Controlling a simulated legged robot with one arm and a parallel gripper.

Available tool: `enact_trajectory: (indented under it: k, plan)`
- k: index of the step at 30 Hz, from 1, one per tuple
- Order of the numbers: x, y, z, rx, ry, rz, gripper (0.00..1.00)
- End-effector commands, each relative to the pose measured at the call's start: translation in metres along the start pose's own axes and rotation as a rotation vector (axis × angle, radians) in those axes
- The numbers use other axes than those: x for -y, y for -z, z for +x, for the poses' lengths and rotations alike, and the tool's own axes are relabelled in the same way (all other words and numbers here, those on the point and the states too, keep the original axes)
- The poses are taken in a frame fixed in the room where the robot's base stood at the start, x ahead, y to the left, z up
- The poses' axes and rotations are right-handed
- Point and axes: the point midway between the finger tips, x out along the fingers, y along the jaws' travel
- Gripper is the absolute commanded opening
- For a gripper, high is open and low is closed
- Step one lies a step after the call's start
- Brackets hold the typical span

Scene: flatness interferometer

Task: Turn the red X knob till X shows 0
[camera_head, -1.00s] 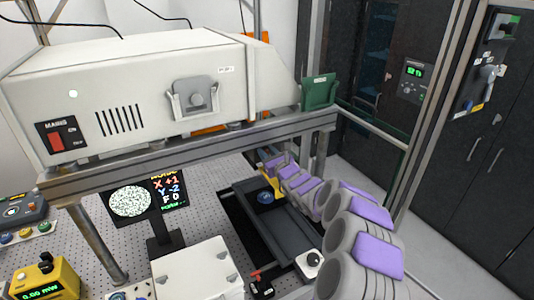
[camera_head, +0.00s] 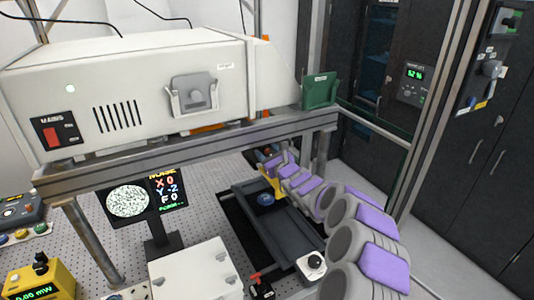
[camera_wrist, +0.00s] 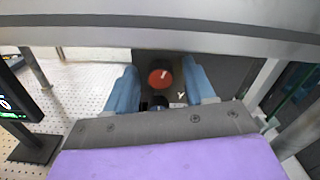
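The red X knob (camera_wrist: 160,78) shows in the wrist view, round with a white mark, on a dark panel. My gripper (camera_wrist: 160,72) has two blue fingers standing apart on either side of the knob, with a visible gap at each side. It looks open and not touching the knob. In the head view my arm reaches under the metal beam, and the knob cannot be made out there. The monitor (camera_head: 146,200) reads X 0, Y -2, F 0 beside a speckled round picture.
A dark round shape (camera_wrist: 158,103) sits just below the red knob, near a white Y label. The metal beam (camera_head: 190,150) crosses above my arm and carries a large white housing (camera_head: 140,90). A dark tray (camera_head: 280,235) and a white box (camera_head: 195,270) stand on the perforated table.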

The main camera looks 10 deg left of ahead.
Motion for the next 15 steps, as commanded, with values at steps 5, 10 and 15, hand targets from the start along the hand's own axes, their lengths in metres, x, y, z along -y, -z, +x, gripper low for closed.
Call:
enact_trajectory:
  k: [5, 10, 15]
  plan:
    - [0.000, 0.000, 0.000, 0.000, 0.000, 0.000, 0.55]
    - [0.001, 0.001, -0.004, -0.001, 0.002, 0.002, 0.55]
    - [0.002, 0.000, -0.018, 0.000, 0.003, 0.005, 0.55]
